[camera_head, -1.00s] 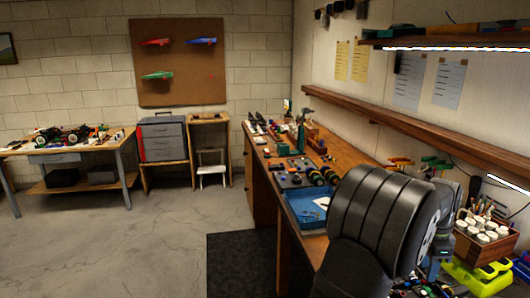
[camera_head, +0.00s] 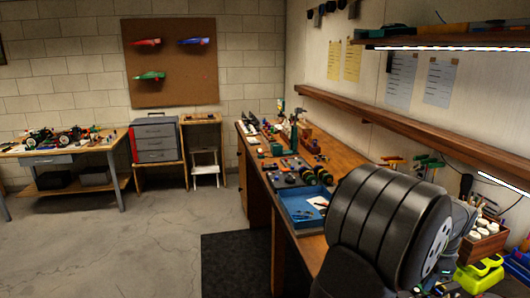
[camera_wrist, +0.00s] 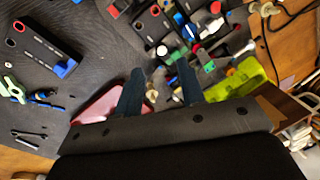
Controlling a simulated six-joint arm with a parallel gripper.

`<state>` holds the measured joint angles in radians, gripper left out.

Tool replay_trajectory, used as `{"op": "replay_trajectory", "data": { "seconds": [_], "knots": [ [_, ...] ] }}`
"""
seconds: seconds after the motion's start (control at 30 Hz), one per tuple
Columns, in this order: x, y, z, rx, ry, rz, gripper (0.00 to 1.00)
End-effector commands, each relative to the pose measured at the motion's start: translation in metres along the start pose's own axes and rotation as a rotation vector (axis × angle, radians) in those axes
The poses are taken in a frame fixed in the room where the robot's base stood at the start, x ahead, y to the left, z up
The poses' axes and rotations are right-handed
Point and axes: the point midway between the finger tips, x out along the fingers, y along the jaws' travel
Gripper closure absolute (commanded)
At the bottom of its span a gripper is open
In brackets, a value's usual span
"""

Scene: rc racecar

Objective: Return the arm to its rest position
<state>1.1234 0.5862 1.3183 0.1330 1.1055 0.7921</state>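My arm (camera_head: 385,225) is a large black ribbed shape at the lower right of the head view, in front of the wooden workbench (camera_head: 345,158). My gripper (camera_wrist: 160,68) shows in the wrist view as two dark fingers spread apart. It is open, with no object seen held between the fingers. Below it is a dark mat (camera_wrist: 75,85) with scattered tools and parts. A pink-red piece (camera_wrist: 98,103) lies by the left finger, and a yellow-green piece (camera_wrist: 240,80) by the right one. The gripper cannot be made out in the head view.
A blue tray (camera_head: 290,217) lies on the bench left of my arm. A wooden box with white containers (camera_head: 487,226) and yellow-green items (camera_head: 478,274) stand to its right. A long wooden shelf (camera_head: 400,124) runs above the bench. The floor at left is clear.

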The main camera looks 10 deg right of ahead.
Motion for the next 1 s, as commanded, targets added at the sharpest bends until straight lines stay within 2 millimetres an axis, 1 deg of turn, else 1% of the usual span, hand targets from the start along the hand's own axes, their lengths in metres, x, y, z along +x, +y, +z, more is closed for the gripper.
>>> {"op": "replay_trajectory", "data": {
  "seconds": [0.03,0.57,1.0],
  "knots": [
    [-0.012,-0.001,-0.001,0.000,0.003,-0.003,0.64],
    [-0.118,-0.001,0.000,0.000,0.003,-0.001,0.64],
    [-0.105,-0.018,0.021,0.229,0.089,0.121,0.64]
  ]
}}
